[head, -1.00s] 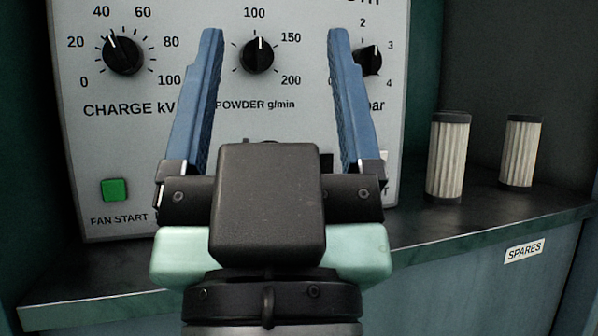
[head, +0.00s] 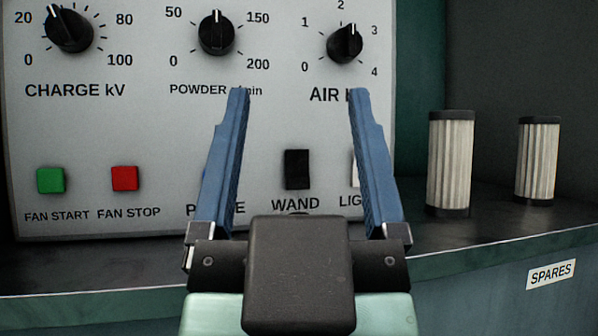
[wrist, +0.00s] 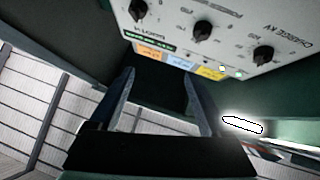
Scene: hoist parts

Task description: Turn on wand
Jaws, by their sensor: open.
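The wand switch is a black rocker (head: 297,169) on the grey control panel (head: 110,135), above the label WAND. In the head view it shows between the two blue fingers of my gripper (head: 298,95). My gripper is open and empty, with its fingertips in front of the panel around the height of the POWDER and AIR labels. I cannot tell how far the fingertips are from the panel. In the wrist view my gripper (wrist: 160,75) is open, and the panel (wrist: 215,50) appears at the top, tilted; the wand switch is not clear there.
A green FAN START button (head: 50,180) and a red FAN STOP button (head: 125,178) are left of the switch. A pale LIGHT switch (head: 354,168) is partly behind the right finger. Dials line the panel top. Two pleated filters (head: 450,165) stand on the shelf (head: 480,228) at right.

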